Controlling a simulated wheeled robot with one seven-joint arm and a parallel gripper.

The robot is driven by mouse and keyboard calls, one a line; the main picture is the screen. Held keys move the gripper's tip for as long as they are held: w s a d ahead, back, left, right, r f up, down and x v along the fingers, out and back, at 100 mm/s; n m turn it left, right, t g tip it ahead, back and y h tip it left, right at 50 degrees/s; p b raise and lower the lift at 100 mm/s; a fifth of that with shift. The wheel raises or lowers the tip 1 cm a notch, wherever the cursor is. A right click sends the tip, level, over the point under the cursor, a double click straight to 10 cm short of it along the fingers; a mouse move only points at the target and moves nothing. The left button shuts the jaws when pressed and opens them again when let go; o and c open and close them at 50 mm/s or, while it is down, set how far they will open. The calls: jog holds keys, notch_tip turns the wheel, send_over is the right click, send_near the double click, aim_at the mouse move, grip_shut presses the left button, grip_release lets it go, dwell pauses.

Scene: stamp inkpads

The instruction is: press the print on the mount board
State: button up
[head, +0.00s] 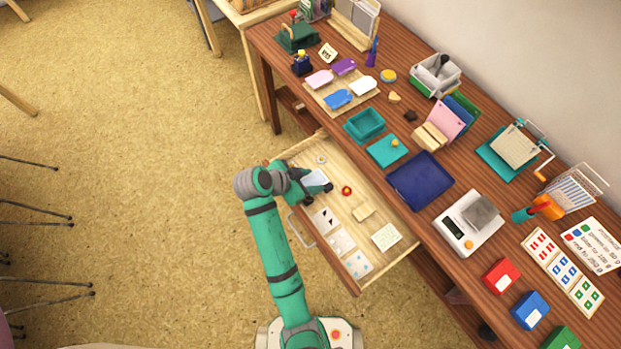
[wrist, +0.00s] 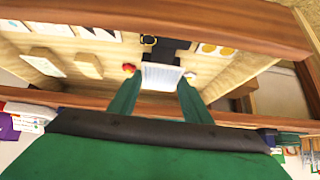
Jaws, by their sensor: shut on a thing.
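My gripper (head: 316,186) is over the open wooden drawer (head: 369,204) at the front of the desk. In the wrist view its two green fingers (wrist: 160,88) are shut on a pale, ribbed thing (wrist: 162,74); the same pale thing (head: 315,177) shows partly hidden by my gripper in the head view. A black thing (wrist: 167,51) lies just beyond it. Printed cards lie in the drawer: one with dark triangles (head: 325,220), a pale one (head: 341,241) and a dotted one (head: 357,264). I cannot tell which thing is the mount board.
A red round thing (head: 347,190), a tan block (head: 363,212) and a lined card (head: 386,236) share the drawer. On the desk are a dark blue tray (head: 420,181), a scale (head: 459,228), a teal pad (head: 386,151) and coloured inkpads (head: 501,276). The floor at left is mostly clear.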

jog(key=shift+f, duration=1.8)
jog(key=shift+f, duration=0.15)
jog(key=o, duration=0.8)
jog(key=shift+c, duration=0.2)
jog(key=shift+c, duration=0.4)
jog(key=shift+r, duration=3.55)
